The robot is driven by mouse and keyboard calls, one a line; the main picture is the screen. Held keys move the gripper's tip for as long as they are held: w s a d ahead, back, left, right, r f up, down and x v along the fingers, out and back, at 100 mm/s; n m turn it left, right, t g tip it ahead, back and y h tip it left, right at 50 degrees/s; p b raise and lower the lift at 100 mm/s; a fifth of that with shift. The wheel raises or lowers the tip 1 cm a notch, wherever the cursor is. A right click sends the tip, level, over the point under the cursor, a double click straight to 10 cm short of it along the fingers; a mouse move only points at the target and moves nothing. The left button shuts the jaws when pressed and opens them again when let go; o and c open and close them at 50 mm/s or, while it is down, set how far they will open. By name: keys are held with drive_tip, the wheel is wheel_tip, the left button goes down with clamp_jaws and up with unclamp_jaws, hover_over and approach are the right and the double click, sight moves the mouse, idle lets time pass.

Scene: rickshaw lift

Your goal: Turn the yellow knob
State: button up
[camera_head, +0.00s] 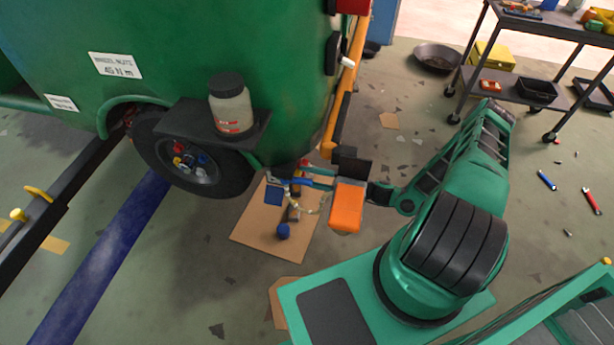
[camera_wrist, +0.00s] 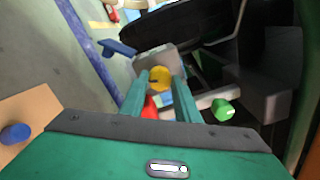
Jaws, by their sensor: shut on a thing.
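In the wrist view the yellow knob (camera_wrist: 159,78) sits on the face of a grey box (camera_wrist: 155,60) under the vehicle. My gripper (camera_wrist: 161,84) has its two green fingers on either side of the knob, shut on it. In the head view my gripper (camera_head: 300,178) reaches left beneath the green vehicle body, close to the wheel; the yellow knob cannot be made out there.
Near the box are a blue lever (camera_wrist: 118,47), a red part (camera_wrist: 149,108) and a green knob (camera_wrist: 223,109). The green vehicle (camera_head: 285,90) and its wheel (camera_head: 225,180) crowd my gripper. Cardboard (camera_head: 258,228) lies below. A tool cart (camera_head: 545,25) stands back right.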

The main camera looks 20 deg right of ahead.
drive_tip(key=n, duration=1.3)
drive_tip(key=shift+d+f+g, duration=0.15)
drive_tip(key=shift+f+g, duration=0.15)
idle(0.3)
drive_tip(key=o, duration=1)
drive_tip(key=shift+o, duration=0.2)
drive_tip(key=v, duration=1)
drive_tip(key=shift+d, duration=0.35)
drive_tip(key=shift+s+f, duration=0.1)
